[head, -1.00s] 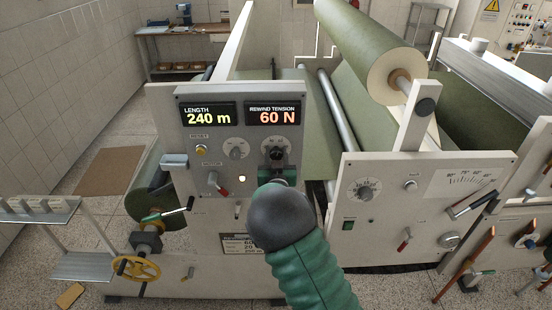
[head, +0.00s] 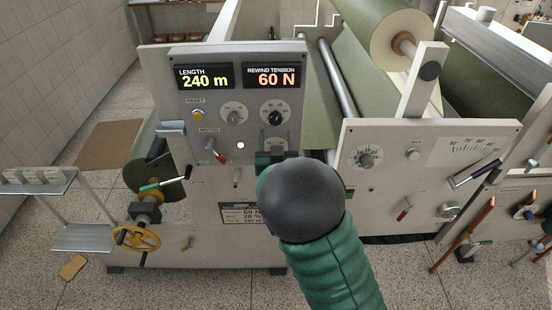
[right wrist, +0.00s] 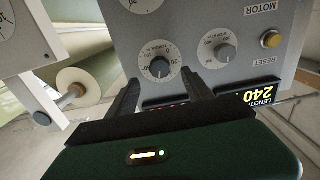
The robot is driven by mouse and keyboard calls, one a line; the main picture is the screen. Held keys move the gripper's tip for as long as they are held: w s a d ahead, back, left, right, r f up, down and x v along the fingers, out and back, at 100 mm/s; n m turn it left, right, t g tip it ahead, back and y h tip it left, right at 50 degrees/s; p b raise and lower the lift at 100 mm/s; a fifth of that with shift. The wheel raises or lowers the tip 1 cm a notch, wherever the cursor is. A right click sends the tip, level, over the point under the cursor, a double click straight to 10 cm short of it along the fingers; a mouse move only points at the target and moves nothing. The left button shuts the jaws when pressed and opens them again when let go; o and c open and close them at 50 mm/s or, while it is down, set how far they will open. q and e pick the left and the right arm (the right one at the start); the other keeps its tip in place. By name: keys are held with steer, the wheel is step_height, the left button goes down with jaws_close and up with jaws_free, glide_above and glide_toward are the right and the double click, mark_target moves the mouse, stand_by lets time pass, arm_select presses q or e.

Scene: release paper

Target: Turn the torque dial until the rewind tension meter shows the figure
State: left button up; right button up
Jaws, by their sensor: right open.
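The rewind tension meter (head: 272,77) reads 60 N in orange digits. The torque dial (head: 274,117), a black knob on a pale round scale, sits below it on the grey panel. In the right wrist view the picture is turned over, and the dial (right wrist: 160,68) appears beyond and between the fingertips. My right gripper (head: 272,146) is below the dial in the head view. It is open, with its two dark fingers (right wrist: 162,84) apart and nothing between them. My left gripper is not in view.
The length display (head: 205,77) reads 240 m. A second dial (head: 233,113), a yellow reset button (head: 197,115) and a red-tipped motor lever (head: 216,152) are left of the torque dial. A placard (head: 240,213) below shows 60 N. Another panel (head: 390,210) stands right.

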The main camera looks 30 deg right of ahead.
steer(key=b+v, duration=0.1)
steer(key=v, duration=0.6)
steer(key=shift+s+a, duration=0.2)
steer(key=shift+a, duration=0.05)
steer(key=s+a+f+n+g+y+b, duration=0.1)
steer(key=s+a+f+g+y+b, duration=0.2)
steer(key=f, duration=0.4)
steer(key=s+a+f+n+g+y+b, duration=0.1)
steer(key=s+a+f+n+g+y, duration=0.15)
steer(key=a+f, duration=0.35)
steer(key=s+a+f+n+g+y+b, duration=0.1)
steer(key=s+a+f+g+y+b, duration=0.15)
steer(key=f, duration=0.55)
steer(key=s+a+f+n+g+y, duration=0.1)
steer(key=s+f+g, duration=0.2)
steer(key=s, duration=0.7)
steer(key=shift+s+a+f+n+g, duration=0.3)
steer(key=shift+s+f+n+g, duration=0.1)
steer(key=shift+g, duration=0.5)
stand_by(0.4)
